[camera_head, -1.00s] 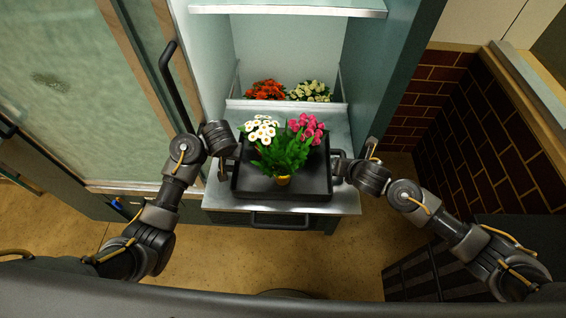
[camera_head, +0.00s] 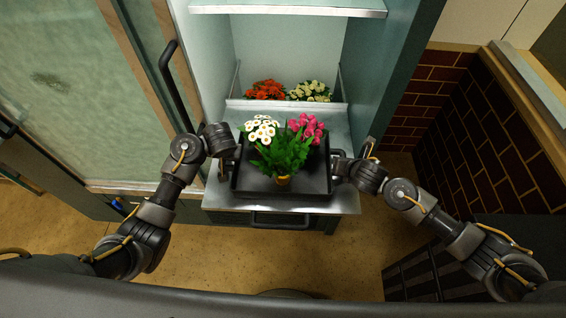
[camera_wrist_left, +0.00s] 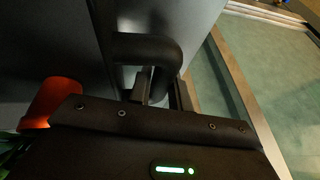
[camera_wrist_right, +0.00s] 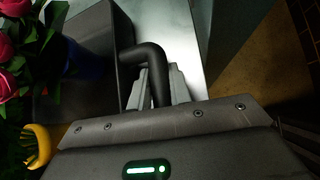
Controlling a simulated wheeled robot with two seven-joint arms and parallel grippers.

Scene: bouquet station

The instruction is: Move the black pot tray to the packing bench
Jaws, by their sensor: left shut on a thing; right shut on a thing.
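The black pot tray (camera_head: 250,184) is on the metal shelf of an open cabinet in the head view. It holds white daisies (camera_head: 262,131), pink flowers (camera_head: 308,127) and a leafy plant in a yellow pot (camera_head: 283,180). My left gripper (camera_head: 229,160) is at the tray's left side, shut on its handle, which shows in the left wrist view (camera_wrist_left: 150,50). My right gripper (camera_head: 340,165) is at the right side, shut on the other handle, seen in the right wrist view (camera_wrist_right: 152,55). Whether the tray is lifted clear of the shelf, I cannot tell.
Red flowers (camera_head: 265,90) and white flowers (camera_head: 310,91) stand farther back in the cabinet. A glass door (camera_head: 80,80) is at the left and the cabinet's side wall (camera_head: 385,75) at the right. An upper shelf (camera_head: 290,8) overhangs. Open floor (camera_head: 225,260) lies in front.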

